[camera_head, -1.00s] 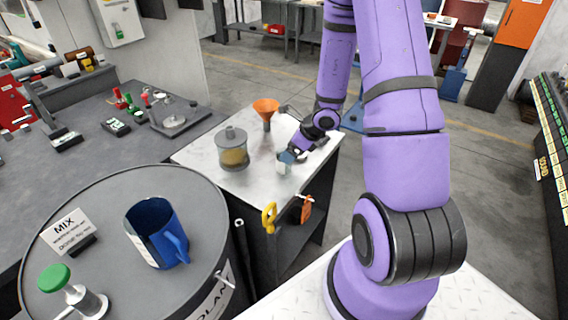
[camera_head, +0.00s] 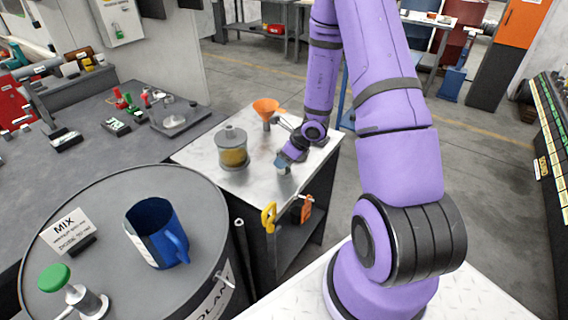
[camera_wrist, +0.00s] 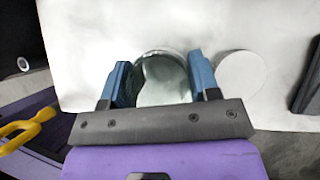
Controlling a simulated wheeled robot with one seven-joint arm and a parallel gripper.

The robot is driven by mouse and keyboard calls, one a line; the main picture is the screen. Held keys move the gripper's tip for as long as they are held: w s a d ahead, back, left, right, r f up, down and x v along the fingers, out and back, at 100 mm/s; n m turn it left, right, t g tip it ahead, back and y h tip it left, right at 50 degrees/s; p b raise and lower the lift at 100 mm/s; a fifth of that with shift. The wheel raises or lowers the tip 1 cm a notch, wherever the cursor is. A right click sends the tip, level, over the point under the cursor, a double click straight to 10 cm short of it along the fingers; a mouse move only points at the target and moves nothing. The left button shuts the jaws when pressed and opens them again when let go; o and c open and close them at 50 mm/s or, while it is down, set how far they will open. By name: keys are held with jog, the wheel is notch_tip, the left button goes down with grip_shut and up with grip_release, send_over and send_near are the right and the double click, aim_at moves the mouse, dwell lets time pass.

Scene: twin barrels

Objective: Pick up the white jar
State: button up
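A small pale round jar (camera_head: 284,170) stands on the metal table, at the tip of my gripper (camera_head: 282,161) in the head view. In the wrist view, a round glossy vessel (camera_wrist: 162,80) with a pale grey-green inside lies between the two blue fingers of my gripper (camera_wrist: 159,75). The fingers are spread wide, one on each side of it, and any contact is not clear. A plain white disc (camera_wrist: 241,72) lies just right of the right finger. I cannot tell for certain which of the two is the white jar.
A glass container with yellowish contents (camera_head: 233,150) and an orange funnel (camera_head: 266,108) stand left of and behind my gripper. A yellow clamp (camera_head: 268,217) and an orange tool (camera_head: 302,208) are at the table's front edge. A blue jug (camera_head: 155,235) stands on the near barrel.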

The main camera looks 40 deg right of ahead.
jog(key=c, duration=0.3)
jog(key=shift+r, duration=0.15)
